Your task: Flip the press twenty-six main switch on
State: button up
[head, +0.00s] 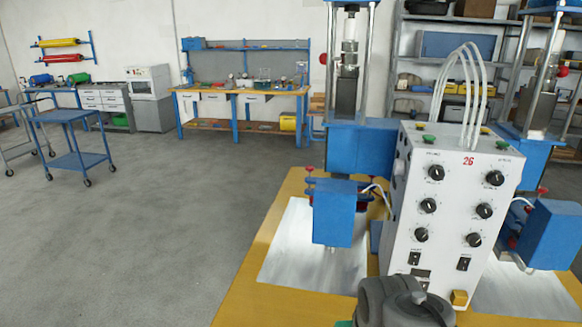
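The press control box (452,190) is a white upright housing with a red number 26, on the yellow bench between two blue press units. Its front has several black knobs (428,205). A dark plate or switch (421,273) sits under the left one, and a yellow part (459,297) is at the lower right. I cannot read which is the main switch, or its position. My grey arm shows in front of the box's lower left; my gripper's fingers are not seen.
Blue press heads (334,212) and (552,234) flank the box, above pale metal plates on the yellow bench (260,265). White hoses (462,85) rise from the box top. A blue trolley (68,140) stands far left. The grey floor (150,220) at left is clear.

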aim_at(424, 286)
jog(key=z, duration=0.9)
jog(key=k, duration=0.65)
jog(key=u, duration=0.4)
jog(key=i, duration=1.1)
jog(key=u, duration=0.5)
